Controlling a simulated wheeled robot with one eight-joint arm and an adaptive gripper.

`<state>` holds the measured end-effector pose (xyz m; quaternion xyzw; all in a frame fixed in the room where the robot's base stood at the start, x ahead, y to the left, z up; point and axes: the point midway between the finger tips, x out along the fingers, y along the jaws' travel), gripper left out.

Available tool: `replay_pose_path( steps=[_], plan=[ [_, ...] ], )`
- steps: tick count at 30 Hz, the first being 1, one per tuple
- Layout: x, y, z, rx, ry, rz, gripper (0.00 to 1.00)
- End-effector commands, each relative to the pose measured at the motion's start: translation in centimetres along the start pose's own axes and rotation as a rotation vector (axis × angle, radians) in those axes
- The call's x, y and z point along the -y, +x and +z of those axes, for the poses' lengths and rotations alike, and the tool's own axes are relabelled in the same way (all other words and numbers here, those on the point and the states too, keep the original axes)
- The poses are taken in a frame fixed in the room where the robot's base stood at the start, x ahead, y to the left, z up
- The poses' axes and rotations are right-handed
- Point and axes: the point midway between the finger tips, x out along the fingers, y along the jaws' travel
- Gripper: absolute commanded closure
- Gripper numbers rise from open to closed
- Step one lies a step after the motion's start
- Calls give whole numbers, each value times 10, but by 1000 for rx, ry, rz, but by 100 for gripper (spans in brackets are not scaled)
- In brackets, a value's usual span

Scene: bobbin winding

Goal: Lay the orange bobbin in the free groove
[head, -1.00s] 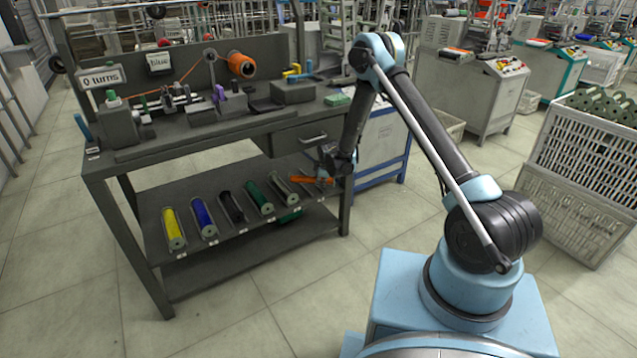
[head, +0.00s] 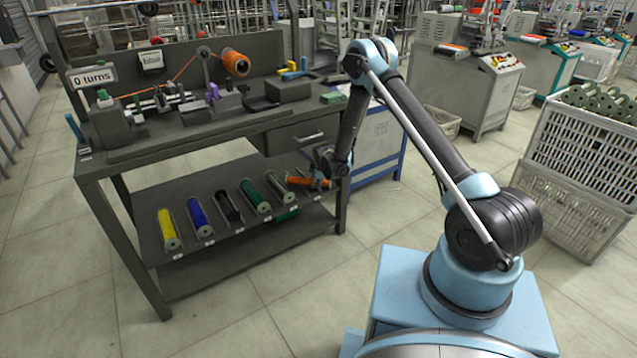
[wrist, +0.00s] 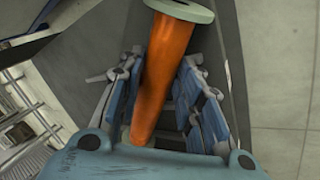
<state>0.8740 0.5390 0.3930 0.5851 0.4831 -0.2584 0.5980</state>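Contact at the right pad is not clear. Yellow (head: 168,229), blue (head: 199,217), black (head: 228,208), green (head: 256,195) and grey (head: 280,185) bobbins lie in a row to its left. The groove under the orange bobbin is mostly hidden.
The bench top (head: 150,148) with the winder and a drawer (head: 298,137) overhangs the shelf. A table leg (head: 342,205) stands just right of my gripper. A blue-framed cabinet (head: 375,150) is behind it. The floor in front is clear.

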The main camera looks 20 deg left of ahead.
Motion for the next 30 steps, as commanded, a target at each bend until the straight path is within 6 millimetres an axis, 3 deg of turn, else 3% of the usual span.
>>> replay_pose_path(
  steps=[14, 30],
  plan=[
    [-2, -4, 0, 0, 0, -1, 54],
    [-5, -78, -1, 0, 1, -1, 54]
  ],
)
